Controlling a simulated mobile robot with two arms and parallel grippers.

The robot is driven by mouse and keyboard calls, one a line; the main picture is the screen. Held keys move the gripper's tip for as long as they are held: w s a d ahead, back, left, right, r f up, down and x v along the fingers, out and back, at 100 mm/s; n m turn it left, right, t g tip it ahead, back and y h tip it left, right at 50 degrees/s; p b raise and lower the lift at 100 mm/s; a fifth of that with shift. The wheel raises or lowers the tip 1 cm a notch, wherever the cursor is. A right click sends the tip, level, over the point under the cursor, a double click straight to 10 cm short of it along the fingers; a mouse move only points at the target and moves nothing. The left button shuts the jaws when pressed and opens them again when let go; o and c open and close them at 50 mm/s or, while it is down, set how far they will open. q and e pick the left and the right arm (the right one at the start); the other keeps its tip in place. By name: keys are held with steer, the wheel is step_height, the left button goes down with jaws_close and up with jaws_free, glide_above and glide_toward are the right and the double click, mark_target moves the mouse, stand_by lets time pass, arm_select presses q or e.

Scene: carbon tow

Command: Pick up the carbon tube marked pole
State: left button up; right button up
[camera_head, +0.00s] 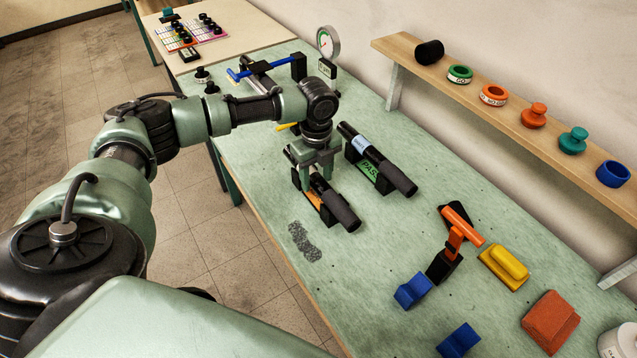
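Two black carbon tubes lie on the green bench. The near tube (341,212) rests by an orange-marked holder (313,199); any label on it is hidden or unreadable. The far tube (396,177) carries a pale blue-white label (362,145), too small to read surely, and lies by a green holder marked PASS (370,172). My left gripper (319,178) points down over the near tube, with its fingers around the tube's middle. I cannot tell whether they are shut on it. My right gripper is out of view.
A wooden shelf (500,118) with coloured rings and knobs runs along the wall. An orange-handled tool (462,226), yellow block (504,266), blue blocks (412,290) and red block (550,320) lie at the right. A dial gauge (328,41) stands behind my arm. Bench around the grey scuff (304,242) is clear.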

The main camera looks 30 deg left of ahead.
arm_select(q)
jaws_close()
steer(key=shift+r, duration=0.2)
